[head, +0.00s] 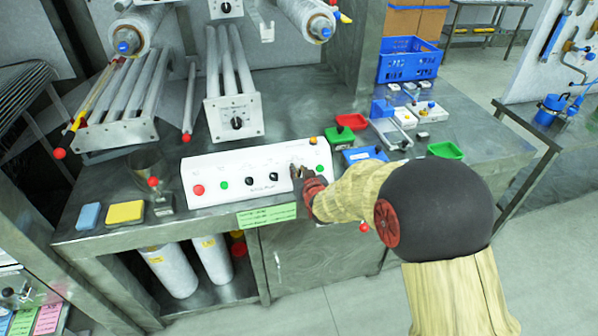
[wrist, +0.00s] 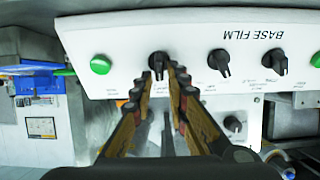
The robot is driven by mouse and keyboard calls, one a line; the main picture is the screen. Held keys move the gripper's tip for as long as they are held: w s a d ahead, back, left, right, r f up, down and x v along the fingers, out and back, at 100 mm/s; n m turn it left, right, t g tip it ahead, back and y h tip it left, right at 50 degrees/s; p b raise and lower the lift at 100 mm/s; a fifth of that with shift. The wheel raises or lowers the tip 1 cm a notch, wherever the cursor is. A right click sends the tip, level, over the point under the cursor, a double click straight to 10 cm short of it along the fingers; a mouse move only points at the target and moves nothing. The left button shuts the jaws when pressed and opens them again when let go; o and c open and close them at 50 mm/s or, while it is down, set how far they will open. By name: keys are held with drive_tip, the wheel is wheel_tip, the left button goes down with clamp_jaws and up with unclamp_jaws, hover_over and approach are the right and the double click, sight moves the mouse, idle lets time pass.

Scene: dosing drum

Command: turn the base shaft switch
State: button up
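A white control panel (head: 235,170) stands on the metal bench. It carries black rotary switches in a row, with a red button (head: 198,190) and green buttons at the sides. My gripper (head: 303,180) is at the panel's right part in the head view. In the wrist view, which is upside down, my fingertips (wrist: 161,76) lie on either side of the switch nearest the green button (wrist: 100,64). That switch (wrist: 158,60) points toward the gripper, and a gap shows between the fingers. Contact is not clear. The middle switch (wrist: 219,62) and another switch (wrist: 274,60) are free. "BASE FILM" is printed near them.
A roller unit with its own knob (head: 237,122) stands behind the panel. Red (head: 351,121) and green (head: 445,150) trays and a blue crate (head: 408,60) are to the right. A yellow sponge (head: 125,213) and a blue sponge (head: 88,217) lie at the left.

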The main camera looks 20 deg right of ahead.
clamp_jaws()
drive_tip(key=shift+n, duration=0.3)
drive_tip(key=shift+a+n+y+b, duration=0.15)
drive_tip(key=shift+n+y+b, duration=0.25)
drive_tip(key=shift+n, duration=1.1)
drive_tip(key=shift+a+n+y+b, duration=0.1)
drive_tip(key=shift+n+y+b, duration=0.25)
drive_tip(key=shift+n, duration=1.15)
drive_tip(key=shift+o, duration=1.9)
unclamp_jaws()
drive_tip(key=shift+s, duration=0.1)
drive_tip(key=v, duration=1.2)
drive_tip(key=shift+r, duration=0.2)
